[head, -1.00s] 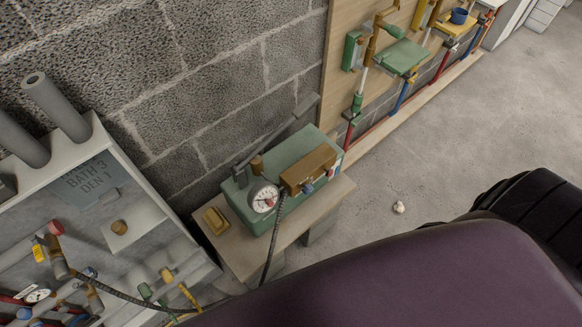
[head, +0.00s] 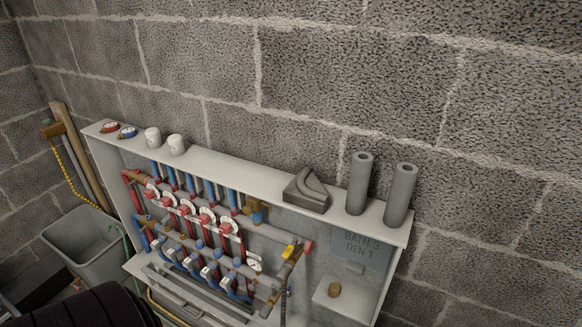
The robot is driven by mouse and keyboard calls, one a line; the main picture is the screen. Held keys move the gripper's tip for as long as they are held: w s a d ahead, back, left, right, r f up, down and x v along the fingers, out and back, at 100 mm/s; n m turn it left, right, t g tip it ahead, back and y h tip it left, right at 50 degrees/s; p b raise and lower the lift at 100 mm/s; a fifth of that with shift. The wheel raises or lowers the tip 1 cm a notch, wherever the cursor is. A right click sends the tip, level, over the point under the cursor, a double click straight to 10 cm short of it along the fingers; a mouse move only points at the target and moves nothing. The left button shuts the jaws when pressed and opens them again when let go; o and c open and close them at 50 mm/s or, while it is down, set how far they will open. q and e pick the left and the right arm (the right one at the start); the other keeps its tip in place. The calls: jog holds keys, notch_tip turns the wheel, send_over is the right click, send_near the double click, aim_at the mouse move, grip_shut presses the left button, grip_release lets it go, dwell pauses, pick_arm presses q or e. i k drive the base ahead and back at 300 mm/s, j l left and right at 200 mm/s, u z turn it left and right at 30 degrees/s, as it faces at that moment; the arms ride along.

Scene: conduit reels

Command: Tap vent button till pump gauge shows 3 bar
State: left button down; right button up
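The test pump with its gauge and vent button is not in this view. The head view shows a manifold cabinet (head: 250,163) against the block wall, with red and blue pipes and several red-and-white round valves (head: 188,207). A small white-faced gauge (head: 254,265) sits low at the right end of the pipes, too small to read. A dark hose (head: 283,308) hangs below the brass fitting there. Neither of my grippers shows.
On the cabinet top stand two grey tubes (head: 360,183), a grey curved block (head: 308,190), two white cups (head: 153,137) and red and blue discs (head: 109,127). A grey bin (head: 82,243) stands on the floor at the left, near timber (head: 75,145) leaning on the wall.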

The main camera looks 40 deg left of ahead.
aim_at(246, 211)
jog(key=u, duration=1.55)
jog(key=i+z, duration=0.1)
jog(key=z, duration=0.3)
